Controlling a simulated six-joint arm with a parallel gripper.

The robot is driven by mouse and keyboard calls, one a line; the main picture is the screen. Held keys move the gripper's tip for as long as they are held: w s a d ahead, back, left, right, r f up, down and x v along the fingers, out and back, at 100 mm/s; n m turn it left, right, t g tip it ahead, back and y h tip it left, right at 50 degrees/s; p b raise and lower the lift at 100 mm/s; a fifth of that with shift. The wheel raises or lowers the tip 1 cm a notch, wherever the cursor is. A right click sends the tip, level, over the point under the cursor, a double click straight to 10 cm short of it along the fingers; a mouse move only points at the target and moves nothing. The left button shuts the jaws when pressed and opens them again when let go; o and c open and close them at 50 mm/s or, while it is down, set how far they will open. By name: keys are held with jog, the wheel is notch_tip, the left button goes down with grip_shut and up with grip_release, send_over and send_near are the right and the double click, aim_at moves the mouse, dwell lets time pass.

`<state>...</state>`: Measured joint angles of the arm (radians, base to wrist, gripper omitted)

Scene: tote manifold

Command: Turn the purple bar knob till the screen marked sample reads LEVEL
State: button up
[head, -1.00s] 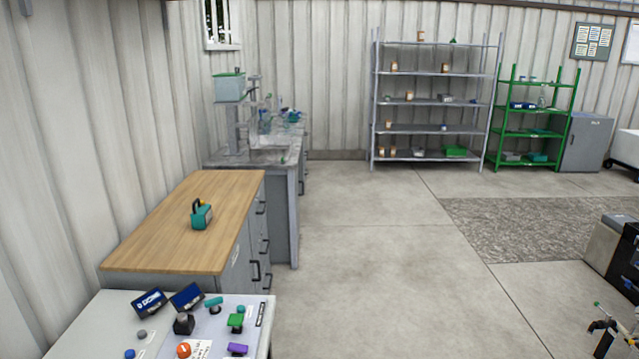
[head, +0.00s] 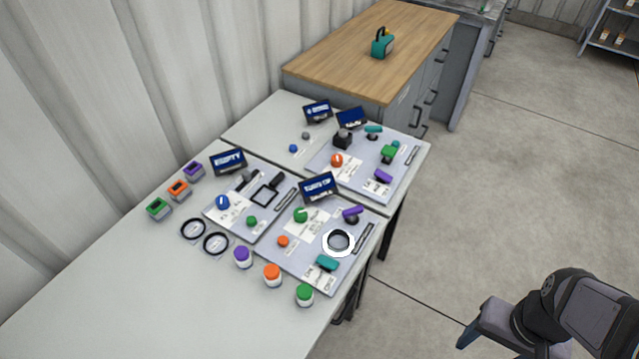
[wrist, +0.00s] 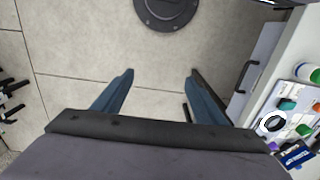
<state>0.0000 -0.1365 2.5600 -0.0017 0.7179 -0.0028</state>
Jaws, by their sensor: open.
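A purple bar knob (head: 352,213) is on the near panel, above a white ring-shaped part (head: 339,240). A second purple bar knob (head: 383,176) is on the far panel. A dark blue screen (head: 319,187) with white letters stands behind the near panel; its text seems to read TURN UP. Two more screens (head: 317,110) (head: 352,117) stand behind the far panel. No sample mark is legible. My gripper (wrist: 161,78) is open and empty over the floor, away from the panels. The near panel shows partly at the right of the wrist view.
A screen reading EMPTY (head: 228,162) stands behind the left panel (head: 215,222). Several coloured jars and blocks lie around the panels on the table (head: 120,290). A wooden-topped cabinet (head: 340,55) stands behind.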

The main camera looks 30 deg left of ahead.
dwell(0.3)
jog(key=n+t+y+b, duration=0.3)
jog(key=n+y+b, duration=0.1)
jog(key=n+b, duration=0.85)
send_near(353, 210)
jog(key=m+b, duration=0.1)
jog(key=shift+x, duration=4.05)
jog(key=shift+w, duration=0.1)
jog(key=shift+c, duration=0.3)
jog(key=shift+r+m, duration=0.1)
jog(key=shift+m, duration=0.15)
jog(key=c, duration=1)
